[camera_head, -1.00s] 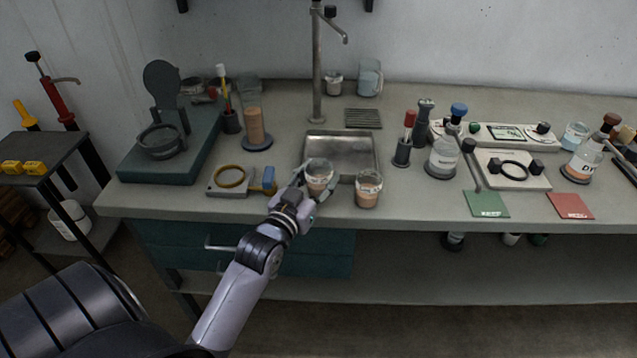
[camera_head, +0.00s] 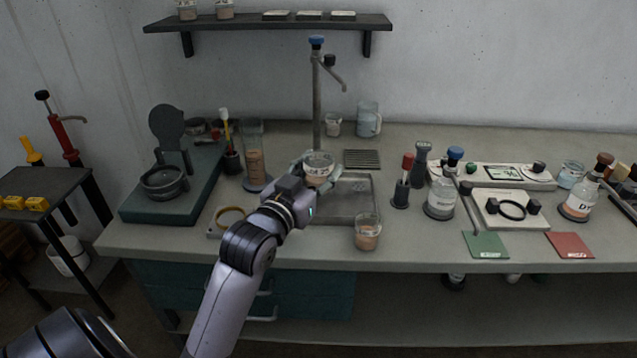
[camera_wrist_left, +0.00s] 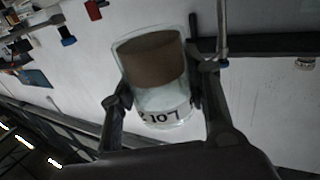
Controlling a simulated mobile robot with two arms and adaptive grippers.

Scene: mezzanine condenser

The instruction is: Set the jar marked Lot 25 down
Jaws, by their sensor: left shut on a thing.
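My left gripper (camera_head: 316,184) is shut on a glass jar (camera_head: 319,165) with brown contents, held above the bench near the sink tray's left back corner. A second similar jar (camera_head: 367,232) with brown contents stands on the bench at the front edge of the sink tray (camera_head: 350,212). My right gripper is not in view.
A faucet (camera_head: 317,100) rises behind the held jar. A tall cylinder (camera_head: 255,155) stands to its left, and a green base with a black device (camera_head: 165,180) is farther left. Bottles and green (camera_head: 486,245) and red (camera_head: 570,245) cards are at the right. A wall shelf (camera_head: 270,22) hangs above.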

